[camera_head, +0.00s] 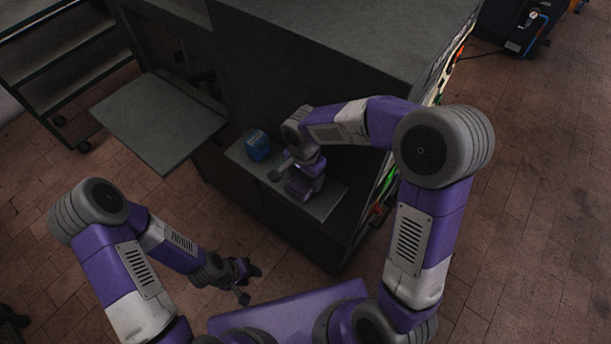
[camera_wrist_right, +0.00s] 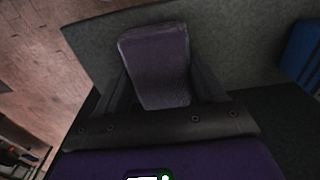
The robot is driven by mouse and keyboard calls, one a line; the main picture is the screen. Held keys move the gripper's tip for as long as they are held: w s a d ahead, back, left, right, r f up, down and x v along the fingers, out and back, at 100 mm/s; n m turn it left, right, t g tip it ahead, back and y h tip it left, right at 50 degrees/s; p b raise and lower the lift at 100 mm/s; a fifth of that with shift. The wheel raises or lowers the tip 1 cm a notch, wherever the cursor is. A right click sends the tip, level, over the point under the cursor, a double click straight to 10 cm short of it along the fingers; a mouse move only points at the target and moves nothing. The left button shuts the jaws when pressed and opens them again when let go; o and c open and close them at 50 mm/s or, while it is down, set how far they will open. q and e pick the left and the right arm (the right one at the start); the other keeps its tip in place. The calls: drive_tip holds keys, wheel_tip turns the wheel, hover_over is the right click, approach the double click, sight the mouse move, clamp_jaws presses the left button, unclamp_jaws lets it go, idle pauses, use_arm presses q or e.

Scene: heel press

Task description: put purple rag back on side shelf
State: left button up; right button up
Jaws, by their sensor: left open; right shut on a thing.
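The purple rag (camera_wrist_right: 157,65) shows in the right wrist view as a flat, rounded block between the two dark fingers of my right gripper (camera_wrist_right: 160,92). My right gripper (camera_head: 298,184) is shut on it. In the head view this gripper is low over the grey shelf (camera_head: 325,203) in the side recess of the large dark cabinet. The arm hides most of the rag there, and I cannot tell whether it touches the shelf. My left gripper (camera_head: 252,282) is open and empty above the floor, away from the cabinet.
A blue box-like item (camera_head: 258,145) stands at the shelf's far left end; it also shows in the right wrist view (camera_wrist_right: 303,55). A grey flat panel (camera_head: 160,115) juts out left of the cabinet (camera_head: 330,40). A shelved cart (camera_head: 65,60) stands further left.

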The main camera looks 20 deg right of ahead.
sight(305, 180)
drive_tip(key=shift+f, duration=0.1)
drive_tip(key=shift+f+b, duration=0.15)
drive_tip(key=shift+b, duration=0.15)
drive_tip(key=o, duration=1.1)
drive_tip(key=shift+r, duration=0.2)
drive_tip(key=shift+r+p, duration=0.3)
drive_tip(key=shift+p, duration=0.05)
wheel_tip(305, 180, up, 12)
drive_tip(key=p, duration=0.1)
drive_tip(key=shift+s+a+f, duration=0.15)
drive_tip(key=shift+f, duration=0.05)
drive_tip(key=shift+f, duration=0.1)
